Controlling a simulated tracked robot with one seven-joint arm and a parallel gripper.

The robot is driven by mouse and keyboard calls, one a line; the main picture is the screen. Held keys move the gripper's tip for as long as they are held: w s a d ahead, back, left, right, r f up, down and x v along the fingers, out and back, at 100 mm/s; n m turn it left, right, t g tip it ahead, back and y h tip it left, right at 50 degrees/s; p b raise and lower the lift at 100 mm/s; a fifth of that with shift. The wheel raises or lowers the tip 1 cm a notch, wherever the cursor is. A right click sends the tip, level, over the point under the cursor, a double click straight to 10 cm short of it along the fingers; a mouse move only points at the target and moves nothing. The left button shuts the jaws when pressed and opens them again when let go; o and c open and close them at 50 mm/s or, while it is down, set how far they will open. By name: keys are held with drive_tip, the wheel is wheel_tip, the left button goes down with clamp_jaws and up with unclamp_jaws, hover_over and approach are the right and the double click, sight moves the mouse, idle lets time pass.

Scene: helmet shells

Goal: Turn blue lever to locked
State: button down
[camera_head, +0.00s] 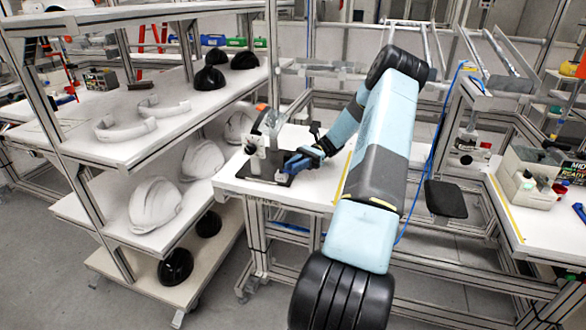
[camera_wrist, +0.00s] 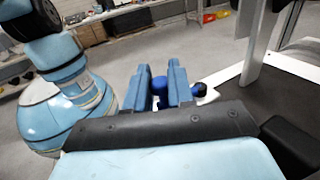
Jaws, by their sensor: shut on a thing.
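My gripper (camera_head: 303,160) reaches down to the fixture on the white bench. In the wrist view its two blue fingers (camera_wrist: 159,86) are shut on the blue lever (camera_wrist: 159,87), whose rounded blue end shows between them. The lever's other parts are hidden by the fingers and the dark palm. A darker blue knob-like part (camera_wrist: 199,90) shows just right of the fingers. In the head view the fixture (camera_head: 259,158) has a pale upright part and stands on a dark plate (camera_head: 262,174); the lever cannot be made out there, and its locked marking is not visible.
A shelf rack on the left holds white helmet shells (camera_head: 154,204) and black shells (camera_head: 208,79). A dark block (camera_head: 446,199) is right of my arm. A grey box (camera_head: 528,178) stands on the right bench. A blue cable (camera_head: 431,160) hangs beside my arm.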

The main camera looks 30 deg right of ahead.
drive_tip(key=shift+w+d+n+g, duration=0.15)
drive_tip(key=shift+n+g, duration=0.25)
drive_tip(key=shift+g, duration=0.2)
drive_tip(key=c, duration=1.1)
unclamp_jaws()
drive_tip(key=v, duration=0.9)
drive_tip(key=shift+w+d, duration=0.15)
drive_tip(key=shift+d, duration=0.15)
drive_tip(key=shift+w+d, duration=0.15)
drive_tip(key=shift+d, duration=0.55)
drive_tip(key=shift+w+f, duration=0.15)
drive_tip(key=shift+w, duration=0.05)
drive_tip(key=shift+w+d, duration=0.2)
drive_tip(key=shift+d, duration=0.2)
drive_tip(key=shift+d+r, duration=0.2)
drive_tip(key=shift+d, duration=0.65)
